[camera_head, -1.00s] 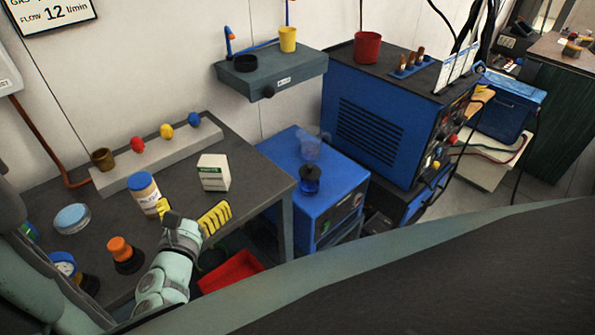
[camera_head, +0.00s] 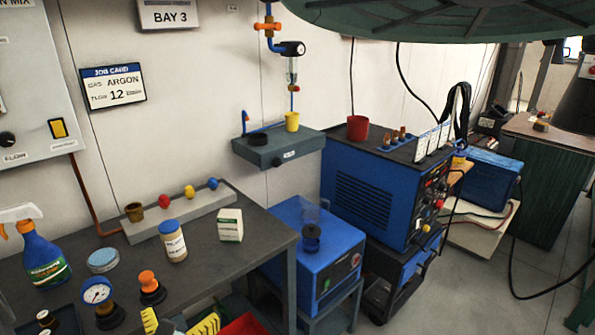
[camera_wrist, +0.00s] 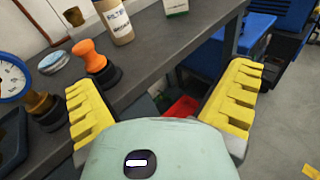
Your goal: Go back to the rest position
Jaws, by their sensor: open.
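My gripper (camera_wrist: 165,105) is open in the wrist view, its two yellow toothed fingers wide apart with nothing between them. In the head view only its yellow finger pads (camera_head: 180,324) show at the bottom edge, just in front of the grey workbench (camera_head: 208,262). In the wrist view an orange-topped black piece (camera_wrist: 95,62) stands on the bench beyond the left finger. It stands apart from the fingers.
The bench holds a spray bottle (camera_head: 42,255), a gauge (camera_head: 98,296), a labelled jar (camera_head: 173,242) and a white box (camera_head: 230,225). A red bin (camera_head: 245,325) is below it. A blue welder (camera_head: 375,195) stands right. Floor (camera_head: 480,290) is open at right.

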